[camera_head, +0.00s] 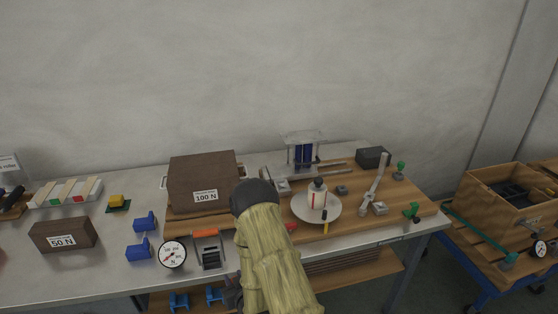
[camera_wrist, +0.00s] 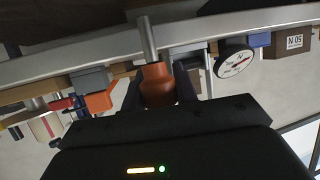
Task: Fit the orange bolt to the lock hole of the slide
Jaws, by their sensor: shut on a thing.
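The orange bolt (camera_wrist: 158,84) is between the two dark fingers of my gripper (camera_wrist: 158,92) in the wrist view. Its orange head is in the jaws and its bare silver shank points away, toward the bench edge. The gripper is shut on it. In the head view my sleeved arm covers the bolt and most of the gripper. A grey block with an orange part (camera_wrist: 100,97) lies left of the bolt in the wrist view. I cannot tell which part is the slide, and no lock hole can be made out.
A dial gauge (camera_head: 172,254) and a grey fixture with an orange top (camera_head: 210,252) stand along the front edge. A wooden crate (camera_head: 500,205) is at right.

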